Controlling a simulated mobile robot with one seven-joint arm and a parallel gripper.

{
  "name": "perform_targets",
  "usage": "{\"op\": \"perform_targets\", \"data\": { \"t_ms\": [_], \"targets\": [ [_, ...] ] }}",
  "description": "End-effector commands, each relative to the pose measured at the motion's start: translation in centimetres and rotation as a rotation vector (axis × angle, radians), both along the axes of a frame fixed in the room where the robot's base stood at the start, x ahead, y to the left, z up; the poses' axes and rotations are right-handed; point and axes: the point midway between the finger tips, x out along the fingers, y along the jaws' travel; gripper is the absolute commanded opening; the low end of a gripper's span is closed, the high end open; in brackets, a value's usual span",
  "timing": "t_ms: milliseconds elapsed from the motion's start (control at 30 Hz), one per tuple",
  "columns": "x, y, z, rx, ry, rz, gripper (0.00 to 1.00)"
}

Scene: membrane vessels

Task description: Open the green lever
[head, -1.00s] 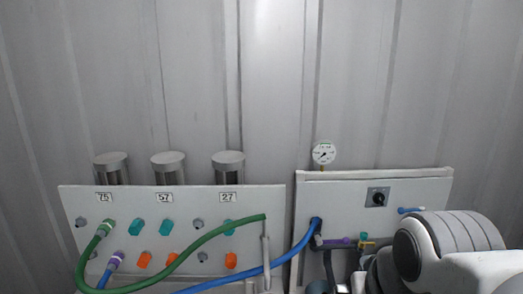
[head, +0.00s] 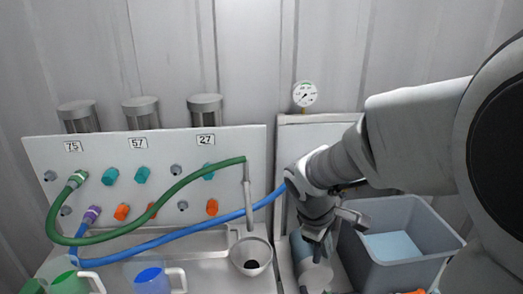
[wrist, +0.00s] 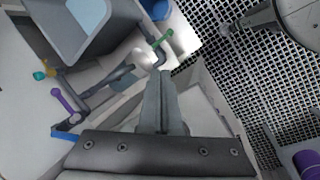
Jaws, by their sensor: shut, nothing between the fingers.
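The green lever (wrist: 163,40) shows in the wrist view as a short green handle just beyond my fingertips, on a grey pipe fitting. In the head view I cannot make it out; my arm covers much of the right panel. My gripper (wrist: 161,77) is shut with nothing between its fingers and points toward the lever's fitting. I cannot tell whether the fingertips touch it. In the head view my gripper (head: 317,252) points down in front of the right panel.
A purple lever (wrist: 62,98) and a yellow-and-teal valve (wrist: 43,72) are left of my fingers. A grey bin (head: 372,245) stands at the right. A funnel (head: 250,249), a green jug (head: 68,283), a blue jug (head: 150,279) and hoses are to the left.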

Motion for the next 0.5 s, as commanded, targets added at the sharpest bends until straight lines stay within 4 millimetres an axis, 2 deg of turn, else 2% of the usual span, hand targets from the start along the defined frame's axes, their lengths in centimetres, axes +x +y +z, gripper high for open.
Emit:
{"op": "perform_targets", "data": {
  "t_ms": [33, 167, 300, 400, 500],
  "targets": [
    [0.9, 0.0, -2.9, -0.021, 0.044, 0.057, 0.0],
    [2.9, 0.1, -8.2, -0.07, 0.139, 0.213, 0.0],
    [4.6, 0.4, -14.3, -0.105, 0.24, 0.385, 0.0],
    [5.4, 0.7, -18.4, -0.12, 0.305, 0.499, 0.0],
    [5.9, 1.0, -21.7, -0.128, 0.352, 0.591, 0.0]
  ]
}}
